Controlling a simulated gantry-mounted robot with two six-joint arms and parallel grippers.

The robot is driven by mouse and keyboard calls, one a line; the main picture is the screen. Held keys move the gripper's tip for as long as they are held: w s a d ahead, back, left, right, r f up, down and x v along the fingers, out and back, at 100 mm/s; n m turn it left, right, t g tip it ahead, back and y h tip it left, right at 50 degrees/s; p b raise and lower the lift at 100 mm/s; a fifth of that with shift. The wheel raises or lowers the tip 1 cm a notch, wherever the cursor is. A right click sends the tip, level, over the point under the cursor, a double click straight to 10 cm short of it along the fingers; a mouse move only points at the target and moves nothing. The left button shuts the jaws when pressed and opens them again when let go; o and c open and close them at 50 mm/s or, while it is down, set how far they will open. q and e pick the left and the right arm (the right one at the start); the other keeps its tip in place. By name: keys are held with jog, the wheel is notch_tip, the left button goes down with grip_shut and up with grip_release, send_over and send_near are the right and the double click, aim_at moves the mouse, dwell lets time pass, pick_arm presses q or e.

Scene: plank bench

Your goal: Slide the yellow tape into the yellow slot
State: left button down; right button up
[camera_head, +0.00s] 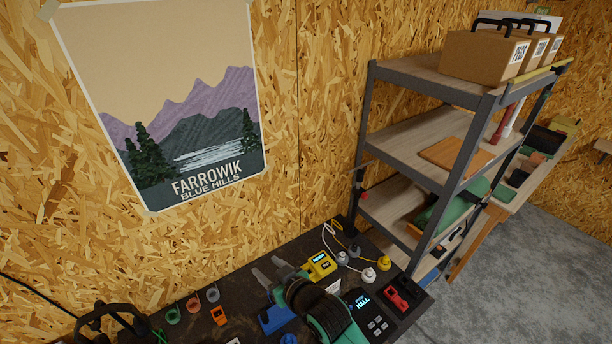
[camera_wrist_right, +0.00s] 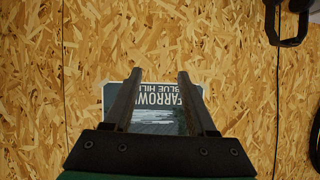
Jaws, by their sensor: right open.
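A yellow boxy item (camera_head: 320,265) with a small dark label lies on the dark bench, just right of my right gripper; I cannot tell if it is the yellow tape. No yellow slot can be made out clearly. My right gripper (camera_head: 268,267) is above the bench, its two grey fingers apart and pointing up-left toward the wall. In the right wrist view the fingers (camera_wrist_right: 160,76) are open and empty, with the wall poster behind them. My right arm covers part of the bench. I do not see my left gripper.
A blue item (camera_head: 275,318), an orange item (camera_head: 218,315) and several small rings (camera_head: 193,305) lie left of my arm. A red item (camera_head: 397,298) and yellow knob (camera_head: 384,263) are at the right. A shelf rack (camera_head: 440,185) stands beyond. A black looped object (camera_head: 105,318) is lower left.

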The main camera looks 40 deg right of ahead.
notch_tip(320, 180, up, 32)
jog(key=s+a+t, duration=0.2)
jog(key=t, duration=0.6)
jog(key=s+r+t+y, duration=0.1)
jog(key=s+r+t, duration=0.2)
jog(key=s+r, duration=0.4)
jog(key=s+r+n+t+y, duration=0.1)
jog(key=s+r+t, duration=0.2)
jog(key=s+r, duration=0.5)
notch_tip(320, 180, up, 5)
jog(key=shift+a+f+n+t, duration=0.1)
jog(key=shift+a+n+t, duration=0.2)
jog(key=shift+a+t, duration=0.15)
jog(key=shift+w, duration=0.1)
